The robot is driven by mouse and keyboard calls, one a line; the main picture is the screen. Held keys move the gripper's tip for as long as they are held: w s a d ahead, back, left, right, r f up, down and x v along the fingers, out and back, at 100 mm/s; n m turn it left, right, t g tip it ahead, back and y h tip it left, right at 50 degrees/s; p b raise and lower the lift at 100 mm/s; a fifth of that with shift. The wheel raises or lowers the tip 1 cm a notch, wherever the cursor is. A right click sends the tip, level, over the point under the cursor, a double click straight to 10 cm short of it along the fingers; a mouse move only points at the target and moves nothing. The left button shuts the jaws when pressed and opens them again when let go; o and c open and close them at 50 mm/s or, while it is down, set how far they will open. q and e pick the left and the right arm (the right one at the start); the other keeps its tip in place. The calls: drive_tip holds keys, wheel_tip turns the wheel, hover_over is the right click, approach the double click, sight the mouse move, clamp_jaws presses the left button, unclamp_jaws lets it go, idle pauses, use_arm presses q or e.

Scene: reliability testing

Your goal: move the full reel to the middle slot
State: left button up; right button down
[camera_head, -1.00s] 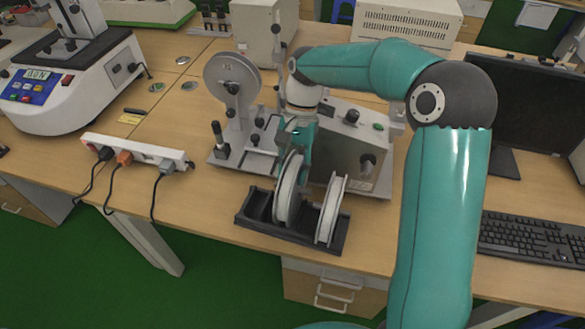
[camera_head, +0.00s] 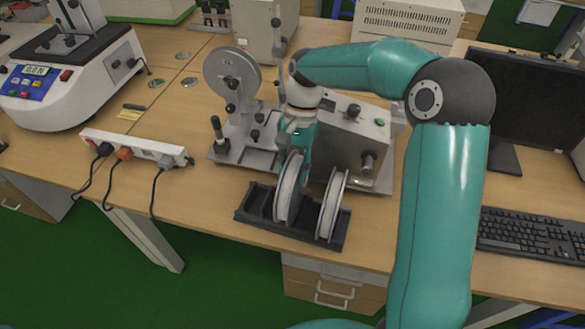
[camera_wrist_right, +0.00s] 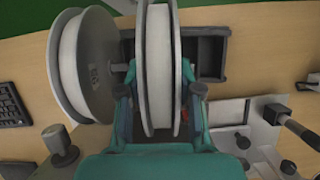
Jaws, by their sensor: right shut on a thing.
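A dark slotted rack (camera_head: 330,243) stands near the front edge of the bench. My right gripper (camera_head: 299,150) points down into it from above and is shut on a white reel (camera_head: 287,195). The held reel stands upright at the middle of the rack, its lower edge down between the rack walls. In the right wrist view the gripper's fingers (camera_wrist_right: 160,88) lie on both sides of this reel (camera_wrist_right: 158,60). A second reel (camera_head: 333,207) stands upright in the right slot; it also shows in the wrist view (camera_wrist_right: 85,65). The left slot (camera_head: 257,203) is empty. My left gripper is out of view.
A grey machine with a round disc (camera_head: 232,75) and a metal box (camera_head: 352,140) stands close behind the rack. A power strip (camera_head: 135,147) with cables lies to the left. A keyboard (camera_head: 530,238) and monitor (camera_head: 530,110) are at the right.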

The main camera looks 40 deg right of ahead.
sight(296, 159)
drive_tip(key=shift+f, duration=0.1)
idle(0.3)
drive_tip(key=shift+f+b, duration=0.4)
drive_tip(key=shift+f, duration=0.6)
idle(0.4)
drive_tip(key=shift+c, duration=0.7)
unclamp_jaws()
drive_tip(key=p+v, duration=0.7)
idle(0.7)
